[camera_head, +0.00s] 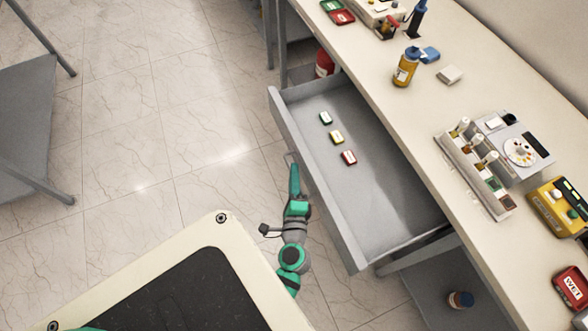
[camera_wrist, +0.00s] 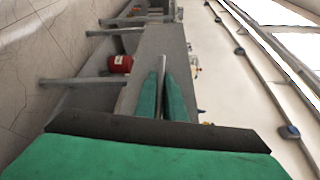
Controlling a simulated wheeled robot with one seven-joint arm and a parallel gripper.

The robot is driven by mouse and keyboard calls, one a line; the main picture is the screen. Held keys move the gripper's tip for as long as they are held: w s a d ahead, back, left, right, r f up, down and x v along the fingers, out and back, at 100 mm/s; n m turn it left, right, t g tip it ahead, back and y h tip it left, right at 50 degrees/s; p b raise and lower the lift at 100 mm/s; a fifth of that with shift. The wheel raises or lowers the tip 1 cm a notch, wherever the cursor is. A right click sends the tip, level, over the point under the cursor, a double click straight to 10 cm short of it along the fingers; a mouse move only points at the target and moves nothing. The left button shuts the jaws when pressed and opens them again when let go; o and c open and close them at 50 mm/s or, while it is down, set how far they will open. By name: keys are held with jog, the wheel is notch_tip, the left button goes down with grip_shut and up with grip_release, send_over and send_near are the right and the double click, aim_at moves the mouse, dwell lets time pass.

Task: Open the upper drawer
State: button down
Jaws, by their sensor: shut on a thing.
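The upper drawer (camera_head: 372,190) is grey and stands pulled out from under the worktop in the head view. Three small labelled blocks lie in it: a green one (camera_head: 326,118), a yellow one (camera_head: 337,137) and a red one (camera_head: 349,157). My gripper (camera_head: 294,166) is at the outer side of the drawer front, at its handle (camera_head: 290,156). In the wrist view the green fingers of my gripper (camera_wrist: 162,95) are closed around the thin handle bar (camera_wrist: 161,66). The fingers hide part of the bar.
The long worktop (camera_head: 400,108) carries an orange bottle (camera_head: 405,67), a rack (camera_head: 473,172) and a yellow device (camera_head: 560,206). A red cylinder (camera_head: 324,63) stands below the bench, beyond the drawer. A grey table (camera_head: 22,110) is at left. Tiled floor (camera_head: 150,110) between is clear.

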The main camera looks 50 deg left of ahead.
jog(key=shift+s+a+r, duration=0.1)
jog(key=shift+s+a, duration=0.05)
jog(key=shift+s, duration=0.05)
jog(key=c, duration=1.8)
grip_release()
jog(key=shift+c, duration=0.2)
jog(key=shift+w, duration=0.1)
jog(key=f+v, duration=0.1)
jog(key=v, duration=1)
jog(key=shift+r, duration=0.45)
jog(key=shift+w, duration=0.15)
